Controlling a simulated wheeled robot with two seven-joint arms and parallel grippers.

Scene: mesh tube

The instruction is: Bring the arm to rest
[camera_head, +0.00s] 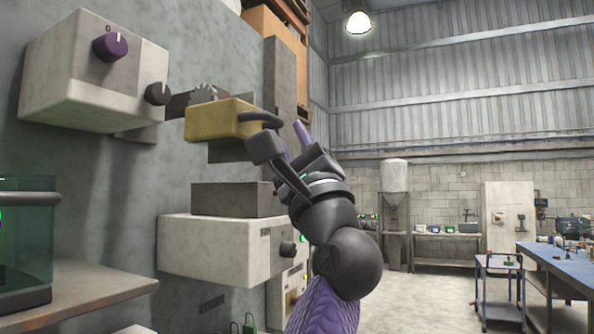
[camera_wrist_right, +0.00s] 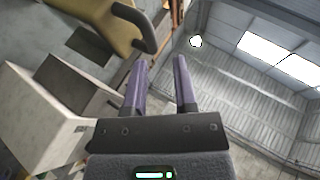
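My right arm rises from the lower middle of the head view, with its gripper (camera_head: 290,140) raised close to a yellow block (camera_head: 218,119) with a dark loop handle (camera_head: 262,117). In the right wrist view the two purple fingers (camera_wrist_right: 165,65) stand apart with nothing seen between them. The yellow block (camera_wrist_right: 103,22) and its handle (camera_wrist_right: 160,38) are just beyond the left finger there; I cannot tell whether they touch. My left gripper is not in view.
A pale box with a purple knob (camera_head: 110,46) is on the wall at upper left. A second pale box (camera_head: 215,248) sits lower, beside my arm. A glass tank (camera_head: 28,245) stands at far left. A blue-topped table (camera_head: 562,262) and cart (camera_head: 499,264) stand right; the floor between is open.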

